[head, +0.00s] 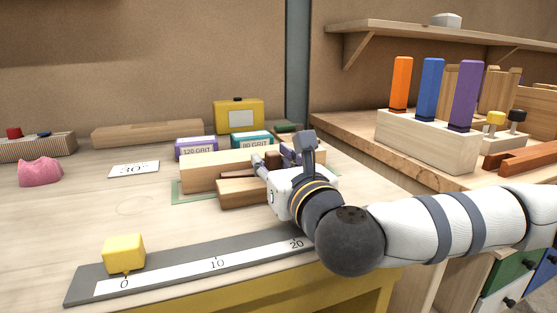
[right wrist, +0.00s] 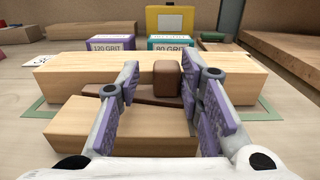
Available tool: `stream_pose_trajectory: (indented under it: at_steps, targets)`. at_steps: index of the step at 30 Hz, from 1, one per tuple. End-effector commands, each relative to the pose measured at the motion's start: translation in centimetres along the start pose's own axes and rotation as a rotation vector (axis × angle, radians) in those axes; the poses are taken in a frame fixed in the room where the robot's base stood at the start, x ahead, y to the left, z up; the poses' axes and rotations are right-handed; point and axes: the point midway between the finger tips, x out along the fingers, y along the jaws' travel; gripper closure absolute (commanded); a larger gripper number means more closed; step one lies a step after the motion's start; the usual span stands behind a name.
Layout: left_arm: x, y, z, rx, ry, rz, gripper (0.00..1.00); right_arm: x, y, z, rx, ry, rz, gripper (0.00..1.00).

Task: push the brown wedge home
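The brown wedge (right wrist: 167,82) shows in the right wrist view as a dark brown piece with a taller squared end and a low strip running left. It lies between a long pale wood block (right wrist: 75,74) behind and a shorter pale wood block (right wrist: 95,125) in front. In the head view, my right gripper (head: 275,158) largely hides the wedge. My left gripper is not in view.
A green-edged mat (head: 182,197) lies under the blocks. Sandpaper boxes, purple (head: 196,149) and teal (head: 251,140), stand behind, with a yellow case (head: 238,116). A grey ruler (head: 180,273) with a yellow cube (head: 124,253) lies in front.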

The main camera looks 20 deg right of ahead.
Motion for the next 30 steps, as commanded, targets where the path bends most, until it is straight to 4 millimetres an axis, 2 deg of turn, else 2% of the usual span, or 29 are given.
stream_pose_trajectory:
  at_steps: [9,11,18,21,30]
  targets:
    - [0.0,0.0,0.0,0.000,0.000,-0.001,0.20,-0.2,-0.2,0.0,0.000,0.000,-0.006,0.58]
    - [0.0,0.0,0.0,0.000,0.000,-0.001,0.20,-0.9,-0.1,0.0,0.000,0.000,-0.004,0.58]
    - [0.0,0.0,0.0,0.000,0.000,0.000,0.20,-5.9,0.0,0.0,0.000,0.000,-0.001,0.58]
    - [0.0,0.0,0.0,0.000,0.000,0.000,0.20,-7.1,0.0,0.0,0.000,0.000,-0.002,0.58]
    - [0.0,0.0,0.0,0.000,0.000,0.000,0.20,-7.5,-0.1,0.0,0.000,0.000,-0.004,0.58]
